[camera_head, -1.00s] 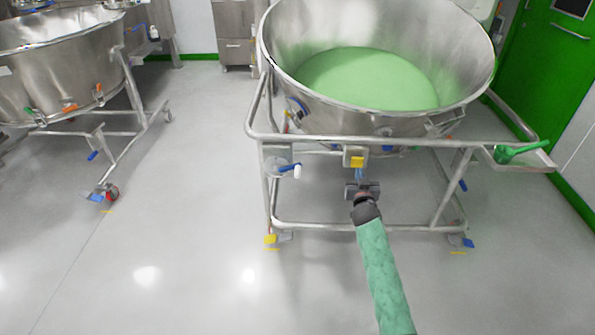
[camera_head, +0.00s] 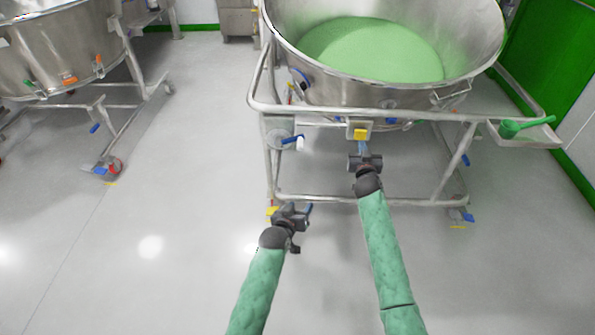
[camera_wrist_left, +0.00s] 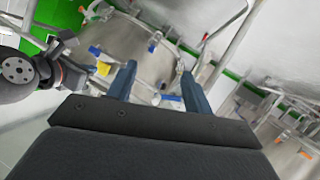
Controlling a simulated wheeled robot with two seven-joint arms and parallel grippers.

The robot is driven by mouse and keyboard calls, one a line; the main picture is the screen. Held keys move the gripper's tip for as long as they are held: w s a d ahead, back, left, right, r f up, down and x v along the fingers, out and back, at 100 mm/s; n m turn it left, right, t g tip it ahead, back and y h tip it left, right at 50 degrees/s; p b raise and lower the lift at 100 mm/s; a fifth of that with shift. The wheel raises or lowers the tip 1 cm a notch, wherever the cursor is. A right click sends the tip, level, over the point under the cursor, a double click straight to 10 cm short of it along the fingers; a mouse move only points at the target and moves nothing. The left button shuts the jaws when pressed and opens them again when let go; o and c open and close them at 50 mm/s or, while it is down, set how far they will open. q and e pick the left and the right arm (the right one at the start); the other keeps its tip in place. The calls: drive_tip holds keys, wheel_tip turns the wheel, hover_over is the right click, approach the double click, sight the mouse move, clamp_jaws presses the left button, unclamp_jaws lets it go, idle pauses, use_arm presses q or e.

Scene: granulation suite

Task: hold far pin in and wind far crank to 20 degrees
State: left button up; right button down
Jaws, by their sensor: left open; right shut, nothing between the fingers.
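A crank with a blue arm and white handle (camera_head: 300,142) sits on a round plate at the left of the trolley's front rail. It also appears between my left fingers in the left wrist view (camera_wrist_left: 156,99). A yellow pin or knob (camera_head: 360,134) sits on a pale block right of the crank; it shows in the wrist view (camera_wrist_left: 103,68). I cannot tell whether these are the far ones. My right gripper (camera_head: 362,147) is shut and empty just below the yellow knob; contact is unclear. My left gripper (camera_head: 308,208) is open, below and apart from the crank.
A steel bowl (camera_head: 290,50) with green powder sits in the tubular trolley frame (camera_head: 400,116). A green scoop (camera_head: 525,125) lies on a side tray (camera_head: 535,138). Another bowl trolley (camera_head: 60,60) stands left. The floor between and in front is clear.

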sight(299, 145)
use_arm(q)
drive_tip(key=w+r+n+t, duration=0.4)
drive_tip(key=w+r+n, duration=0.45)
drive_tip(key=n, duration=1.15)
drive_tip(key=shift+w+a+r, duration=0.1)
drive_tip(key=shift+w+a, duration=0.1)
drive_tip(key=shift+w, duration=2.95)
drive_tip(key=shift+w+a+r, duration=0.1)
drive_tip(key=shift+w+a, duration=0.1)
drive_tip(key=shift+w, duration=2.9)
use_arm(e)
drive_tip(key=shift+w, duration=0.1)
drive_tip(key=shift+w, duration=2)
use_arm(q)
clamp_jaws()
